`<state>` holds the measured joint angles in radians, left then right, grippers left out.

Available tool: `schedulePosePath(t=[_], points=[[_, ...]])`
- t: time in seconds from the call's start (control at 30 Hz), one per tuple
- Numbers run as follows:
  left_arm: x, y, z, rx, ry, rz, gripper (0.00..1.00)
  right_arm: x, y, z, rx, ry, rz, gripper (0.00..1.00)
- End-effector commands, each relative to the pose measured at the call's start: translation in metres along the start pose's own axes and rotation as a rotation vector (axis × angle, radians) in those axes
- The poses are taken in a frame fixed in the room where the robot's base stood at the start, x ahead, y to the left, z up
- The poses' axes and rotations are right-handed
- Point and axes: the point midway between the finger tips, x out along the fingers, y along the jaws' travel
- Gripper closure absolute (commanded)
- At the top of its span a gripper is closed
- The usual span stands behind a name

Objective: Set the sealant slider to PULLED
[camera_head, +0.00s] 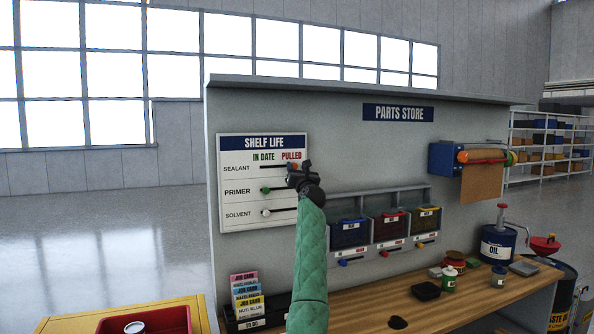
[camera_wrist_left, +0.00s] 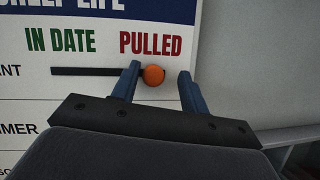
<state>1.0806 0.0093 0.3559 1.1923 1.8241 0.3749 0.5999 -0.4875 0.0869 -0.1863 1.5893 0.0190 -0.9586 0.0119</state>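The SHELF LIFE board (camera_head: 240,215) hangs on the grey wall and shows sealant, primer and solvent rows under IN DATE and PULLED. In the left wrist view the orange sealant knob (camera_wrist_left: 153,75) sits at the right end of its dark slot (camera_wrist_left: 85,71), under the word PULLED. My left gripper (camera_head: 299,170) is at this knob and partly hides it in the head view. Its blue fingers (camera_wrist_left: 160,80) stand on either side of the knob. The left finger is close beside it, contact unclear, and a gap shows at the right finger. My right gripper is in neither view.
The green primer knob (camera_head: 265,190) and white solvent knob (camera_head: 266,212) sit at the left of their slots. Parts bins (camera_head: 350,233) and a paper roll (camera_head: 482,180) are to the right. Below is a wooden bench (camera_head: 450,310) with cans and a card holder.

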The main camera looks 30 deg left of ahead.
Motion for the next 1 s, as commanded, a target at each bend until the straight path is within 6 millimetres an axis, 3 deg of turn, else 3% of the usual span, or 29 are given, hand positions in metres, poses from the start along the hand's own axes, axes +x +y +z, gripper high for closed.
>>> schedulePosePath(t=[0.27,0.6,1.0], points=[[-0.016,-0.002,-0.003,-0.001,0.001,0.000,0.56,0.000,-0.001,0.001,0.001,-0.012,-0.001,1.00],[-0.065,-0.003,-0.003,0.001,0.001,-0.001,0.56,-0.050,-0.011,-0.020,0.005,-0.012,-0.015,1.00],[-0.078,-0.003,0.000,0.001,0.000,-0.001,0.56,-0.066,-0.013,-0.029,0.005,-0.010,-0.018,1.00]])
